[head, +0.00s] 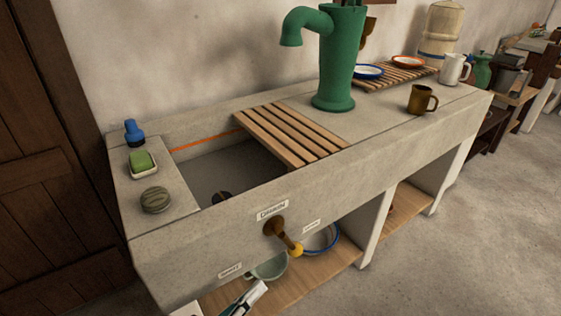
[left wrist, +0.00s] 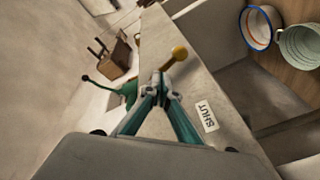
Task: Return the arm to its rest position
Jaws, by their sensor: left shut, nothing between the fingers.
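My left gripper (head: 256,291) comes in at the bottom edge of the head view, in front of the sink and below its front wall. In the left wrist view its fingers (left wrist: 164,79) are closed together and empty. The brown valve lever (head: 285,236) on the sink front has a yellow knob (head: 297,249) and slants down to the right. In the head view the gripper is apart from it, below and to the left. The knob (left wrist: 179,53) shows just past the fingertips in the left wrist view. My right gripper is in neither view.
The stone sink (head: 205,243) carries a green pump (head: 337,65), a wooden slatted rack (head: 290,135), a brown mug (head: 422,99) and a green sponge (head: 142,163). A basin (head: 322,238) and a pale green bowl (head: 270,268) sit on the shelf below. Floor at right is clear.

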